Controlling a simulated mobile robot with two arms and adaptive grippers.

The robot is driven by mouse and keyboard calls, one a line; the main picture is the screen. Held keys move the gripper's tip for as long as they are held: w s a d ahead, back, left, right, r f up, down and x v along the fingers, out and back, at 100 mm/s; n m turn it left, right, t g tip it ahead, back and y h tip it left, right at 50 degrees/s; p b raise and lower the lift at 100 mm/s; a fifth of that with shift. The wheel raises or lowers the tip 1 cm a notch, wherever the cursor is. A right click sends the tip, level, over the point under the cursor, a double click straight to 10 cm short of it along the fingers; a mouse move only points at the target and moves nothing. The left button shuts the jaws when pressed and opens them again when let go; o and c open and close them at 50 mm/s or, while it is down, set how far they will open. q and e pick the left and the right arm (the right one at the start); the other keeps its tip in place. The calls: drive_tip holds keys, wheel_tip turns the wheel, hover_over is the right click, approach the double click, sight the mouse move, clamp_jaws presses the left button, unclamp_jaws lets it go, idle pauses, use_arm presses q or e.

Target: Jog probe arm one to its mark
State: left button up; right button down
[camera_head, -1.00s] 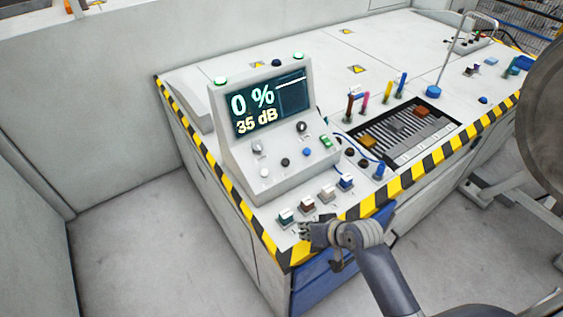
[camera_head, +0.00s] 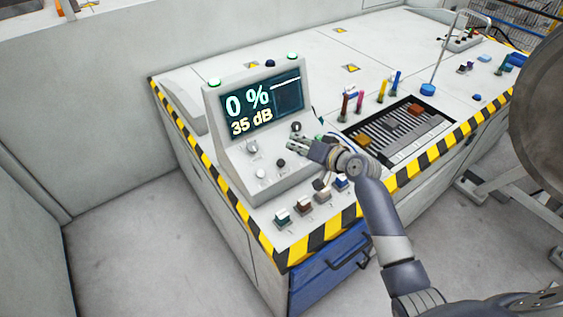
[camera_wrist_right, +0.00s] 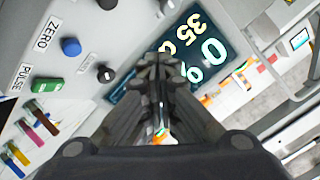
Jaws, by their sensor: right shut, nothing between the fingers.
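The grey console (camera_head: 232,165) stands on the bench, and its display (camera_head: 262,102) reads 0 % and 35 dB. Several small switches stand in a row along the bench's front edge: teal (camera_head: 282,216), brown (camera_head: 304,205), pale pink (camera_head: 322,194) and blue (camera_head: 341,182). My right gripper (camera_head: 298,143) is shut and empty, over the console's knob panel and above the switch row. The right wrist view shows its closed fingers (camera_wrist_right: 160,68) in front of the display. I cannot tell which control belongs to probe arm one. My left gripper is not in view.
A dark recessed tray (camera_head: 405,130) and upright coloured plugs (camera_head: 382,91) are to the right. A large grey disc (camera_head: 540,110) stands at the right edge.

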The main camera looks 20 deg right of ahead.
drive_tip(key=shift+f, duration=0.1)
drive_tip(key=b, duration=0.7)
hover_over(281, 163)
drive_tip(key=s+d, duration=0.2)
wheel_tip(281, 163, down, 6)
drive_tip(key=shift+d+f, duration=0.1)
drive_tip(key=shift+f, duration=0.15)
drive_tip(key=shift+w+f+b, duration=0.4)
drive_tip(key=shift+f+b, duration=0.25)
drive_tip(key=shift+f, duration=0.05)
drive_tip(key=shift+w+a+f+b, duration=0.15)
drive_tip(key=shift+a+f+b, duration=0.05)
drive_tip(key=shift+f+b, duration=0.15)
